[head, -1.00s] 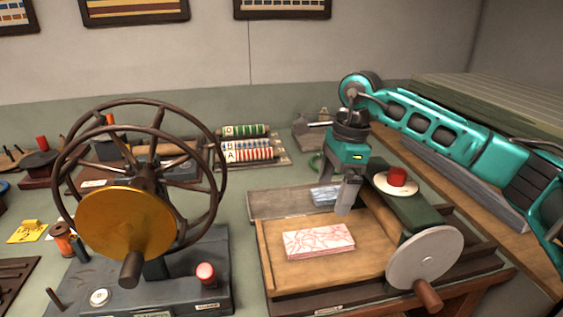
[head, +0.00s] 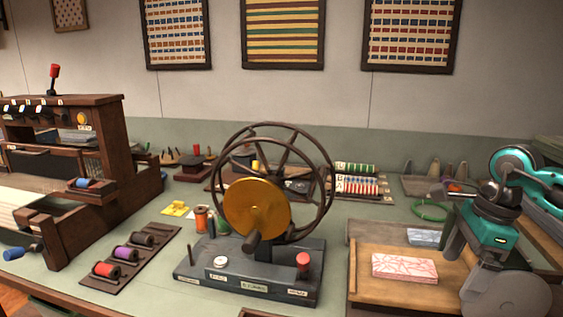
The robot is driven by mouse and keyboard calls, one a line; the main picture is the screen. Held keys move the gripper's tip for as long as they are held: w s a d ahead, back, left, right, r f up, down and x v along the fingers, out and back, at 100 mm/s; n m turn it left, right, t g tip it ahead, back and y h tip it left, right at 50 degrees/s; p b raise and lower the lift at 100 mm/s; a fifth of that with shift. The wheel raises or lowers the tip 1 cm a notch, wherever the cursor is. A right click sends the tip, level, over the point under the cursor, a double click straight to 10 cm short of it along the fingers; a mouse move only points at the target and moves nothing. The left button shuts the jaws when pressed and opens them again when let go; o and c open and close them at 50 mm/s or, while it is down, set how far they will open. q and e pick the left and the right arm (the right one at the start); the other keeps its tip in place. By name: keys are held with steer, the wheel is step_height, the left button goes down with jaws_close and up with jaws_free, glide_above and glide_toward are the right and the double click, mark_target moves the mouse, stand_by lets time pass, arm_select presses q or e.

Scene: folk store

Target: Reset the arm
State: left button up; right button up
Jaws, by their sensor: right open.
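My right arm comes in from the right edge in the head view. Its teal and grey gripper (head: 458,243) hangs over the right part of a wooden tray-like board (head: 376,296), pointing down. The gripper is open and holds nothing that I can see. A patterned pink and white block (head: 404,268) lies on the board, to the left of the gripper and apart from it. My left gripper is not in view.
A winding machine with a dark spoked wheel (head: 329,196) and a brass disc (head: 257,207) stands in the middle. A wooden loom (head: 107,160) is at left. A spool rack (head: 95,281) lies before it. A green ring (head: 430,211) lies behind the board.

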steer(key=s+a+f+m+t+y, duration=0.1)
steer(key=s+a+m+t+y, duration=0.1)
steer(key=a+m+y, duration=0.9)
steer(key=s+a+f+m+t+y, duration=0.25)
steer(key=a+y, duration=0.35)
steer(key=a, duration=1)
steer(key=d+f+m+t+h, duration=0.35)
steer(key=m+t+h, duration=0.2)
steer(key=m, duration=0.55)
steer(key=d+f+m+t+h, duration=0.35)
steer(key=f+m+t, duration=0.2)
steer(key=m, duration=0.55)
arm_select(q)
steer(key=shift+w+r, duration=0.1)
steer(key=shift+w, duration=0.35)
arm_select(e)
steer(key=s+d+f+m+g+h, duration=0.2)
steer(key=s+d+f+m+h, duration=0.1)
steer(key=s+f+m, duration=0.3)
steer(key=s+d+f+m+g+h, duration=0.3)
steer(key=s+f+m+h, duration=0.2)
steer(key=f, duration=0.5)
steer(key=shift+s+d+m, duration=0.15)
steer(key=shift+s+m, duration=0.5)
steer(key=shift+m, duration=0.4)
